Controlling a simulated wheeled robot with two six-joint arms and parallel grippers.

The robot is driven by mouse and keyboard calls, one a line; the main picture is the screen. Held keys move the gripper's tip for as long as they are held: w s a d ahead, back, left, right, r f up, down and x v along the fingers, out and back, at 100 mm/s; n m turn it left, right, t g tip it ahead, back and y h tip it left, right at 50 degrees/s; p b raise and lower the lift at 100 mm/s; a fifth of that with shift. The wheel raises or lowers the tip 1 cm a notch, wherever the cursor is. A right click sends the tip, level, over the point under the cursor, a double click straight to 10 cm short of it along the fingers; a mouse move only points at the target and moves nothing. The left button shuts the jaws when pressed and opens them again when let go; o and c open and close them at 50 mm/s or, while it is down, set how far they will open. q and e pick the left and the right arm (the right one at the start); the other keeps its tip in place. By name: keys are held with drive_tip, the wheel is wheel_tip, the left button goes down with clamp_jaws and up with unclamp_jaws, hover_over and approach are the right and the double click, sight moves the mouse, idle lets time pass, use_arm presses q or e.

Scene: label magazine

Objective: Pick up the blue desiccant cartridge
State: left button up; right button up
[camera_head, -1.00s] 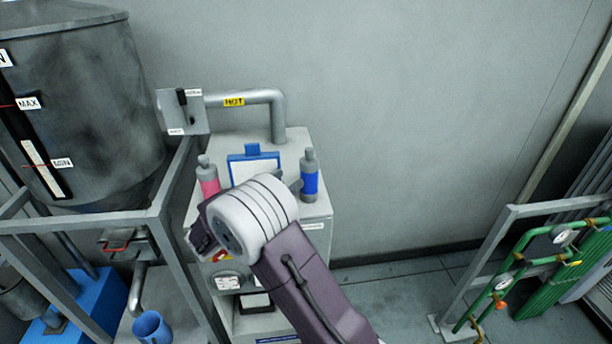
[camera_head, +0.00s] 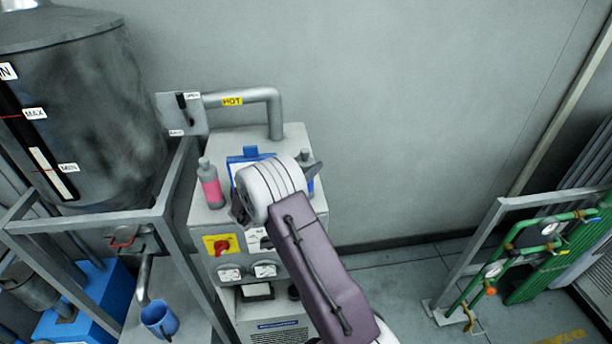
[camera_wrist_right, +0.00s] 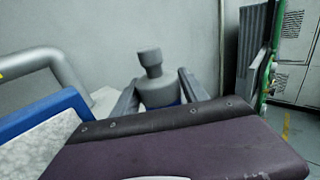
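The blue desiccant cartridge (camera_head: 309,186) stands on the grey cabinet top in the head view, mostly hidden behind my right wrist. In the right wrist view its grey cap and shoulder (camera_wrist_right: 156,84) stand upright, with a sliver of blue band below. My right gripper (camera_head: 311,172) is at the cartridge. In the wrist view its two fingers (camera_wrist_right: 158,92) stand apart, one on each side of the cartridge's upper part. They look open, with little gap; contact cannot be made out. My left gripper is not in view.
A pink-banded cartridge (camera_head: 211,188) stands at the cabinet's left. A blue-framed panel (camera_head: 236,160) lies between the cartridges, partly hidden. A tank (camera_head: 90,110) and metal frame (camera_head: 90,222) are left.

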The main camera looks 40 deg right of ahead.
drive_tip(key=shift+a, duration=0.25)
clamp_jaws()
drive_tip(key=shift+d, duration=0.1)
